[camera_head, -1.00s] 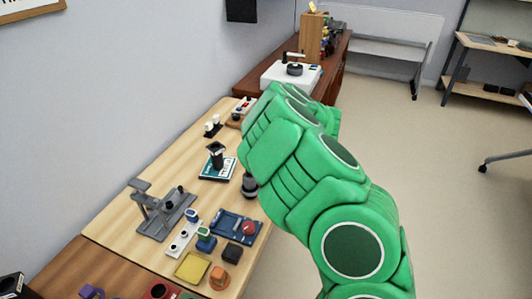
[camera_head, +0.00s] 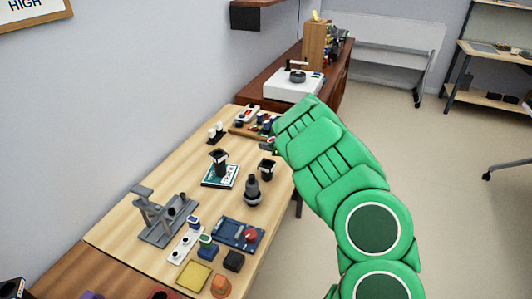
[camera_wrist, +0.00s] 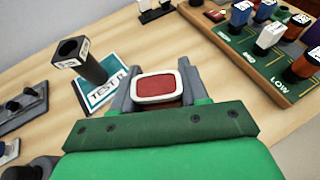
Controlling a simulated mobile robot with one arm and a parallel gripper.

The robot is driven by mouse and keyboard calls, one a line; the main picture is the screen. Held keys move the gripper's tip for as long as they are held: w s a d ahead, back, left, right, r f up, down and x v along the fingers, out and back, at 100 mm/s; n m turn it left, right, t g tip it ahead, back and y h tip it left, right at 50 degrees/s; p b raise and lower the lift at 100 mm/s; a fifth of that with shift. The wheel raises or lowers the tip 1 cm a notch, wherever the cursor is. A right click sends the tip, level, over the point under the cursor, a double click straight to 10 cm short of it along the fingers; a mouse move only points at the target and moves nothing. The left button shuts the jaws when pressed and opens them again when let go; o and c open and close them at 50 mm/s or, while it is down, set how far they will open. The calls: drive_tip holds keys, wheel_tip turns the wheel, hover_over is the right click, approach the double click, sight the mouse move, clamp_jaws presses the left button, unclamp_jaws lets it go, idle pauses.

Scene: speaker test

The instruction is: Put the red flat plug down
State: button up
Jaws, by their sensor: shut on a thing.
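The red flat plug (camera_wrist: 155,87) has a red top with a pale rim. In the wrist view it sits between the two grey fingers of my gripper (camera_wrist: 156,82), which is shut on it. Its underside is hidden, so I cannot tell whether it touches the table. In the head view my gripper (camera_head: 268,147) is a small dark shape beside the green arm, over the far right part of the wooden table (camera_head: 188,148). The plug cannot be made out there.
A teal test card (camera_wrist: 103,93) with a black tube (camera_wrist: 82,60) lies left of the plug. A green board (camera_wrist: 265,62) with several coloured plugs stands at the right. In the head view a black cup (camera_head: 266,168) and grey stand (camera_head: 252,190) are nearer. Bare table lies between.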

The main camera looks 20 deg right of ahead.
drive_tip(key=w+d+f, duration=0.1)
drive_tip(key=w+f, duration=0.1)
drive_tip(key=w, duration=0.2)
hover_over(266, 157)
drive_tip(key=shift+s+a+f, duration=0.1)
drive_tip(key=shift+s+f, duration=0.1)
drive_tip(key=shift+f, duration=1.05)
drive_tip(key=shift+s+a+f, duration=0.1)
drive_tip(key=shift+s+f, duration=0.1)
drive_tip(key=shift+f, duration=1.05)
drive_tip(key=shift+w+f, duration=0.1)
drive_tip(key=shift+w+d+f, duration=0.1)
drive_tip(key=shift+w+f, duration=0.15)
drive_tip(key=shift+f, duration=1.5)
drive_tip(key=shift+f, duration=0.15)
drive_tip(key=o, duration=1)
drive_tip(key=shift+o, duration=0.2)
